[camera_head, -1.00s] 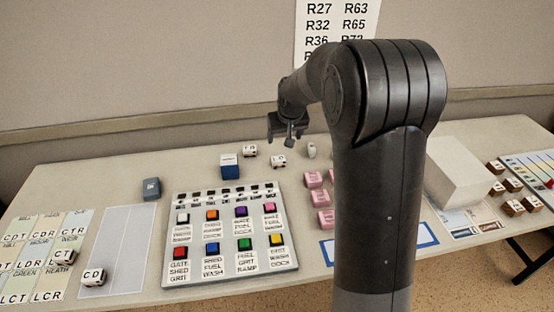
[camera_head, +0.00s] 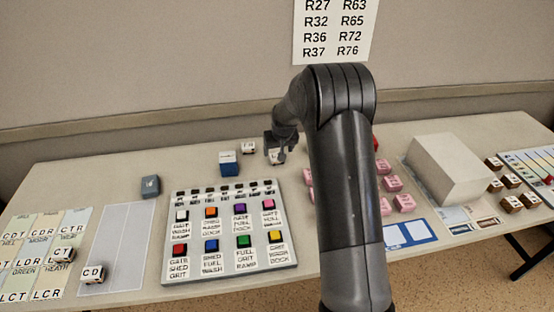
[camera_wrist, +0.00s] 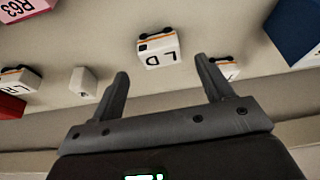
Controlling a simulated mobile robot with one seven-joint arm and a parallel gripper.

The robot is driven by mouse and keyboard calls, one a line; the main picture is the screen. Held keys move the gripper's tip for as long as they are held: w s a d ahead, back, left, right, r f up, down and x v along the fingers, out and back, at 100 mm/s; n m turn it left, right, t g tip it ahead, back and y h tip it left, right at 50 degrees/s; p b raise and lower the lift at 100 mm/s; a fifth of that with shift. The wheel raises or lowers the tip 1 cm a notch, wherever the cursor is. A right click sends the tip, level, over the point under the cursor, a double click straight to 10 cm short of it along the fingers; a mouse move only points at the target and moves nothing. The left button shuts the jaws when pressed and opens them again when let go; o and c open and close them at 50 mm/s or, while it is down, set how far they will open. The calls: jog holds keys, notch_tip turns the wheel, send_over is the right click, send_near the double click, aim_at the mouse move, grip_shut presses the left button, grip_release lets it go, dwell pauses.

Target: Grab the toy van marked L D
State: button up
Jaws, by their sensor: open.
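The toy van marked L D (camera_wrist: 159,48) is white with an orange stripe and dark wheels. It sits on the table, upside down in the wrist view, just beyond the gap between my fingers. My gripper (camera_wrist: 163,70) is open and empty, with one finger to each side of the van's line. In the head view my gripper (camera_head: 275,150) is low over the back of the table and partly hides the van (camera_head: 276,158). Another white van (camera_wrist: 230,69) is partly hidden behind the right finger. A further van (camera_wrist: 20,79), its letters partly readable, lies at the left.
A blue box (camera_head: 229,165) stands left of my gripper, beyond the button panel (camera_head: 224,260). A small white block (camera_wrist: 83,82) is near the left finger. Several pink blocks (camera_head: 391,184) and a large white box (camera_head: 450,170) are right of my arm.

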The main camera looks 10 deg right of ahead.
aim_at(277, 153)
jog(key=x, duration=0.3)
jog(key=shift+a+f, duration=0.1)
jog(key=shift+f, duration=0.15)
jog(key=shift+c, duration=0.5)
jog(key=c, duration=1)
jog(key=shift+r, duration=0.15)
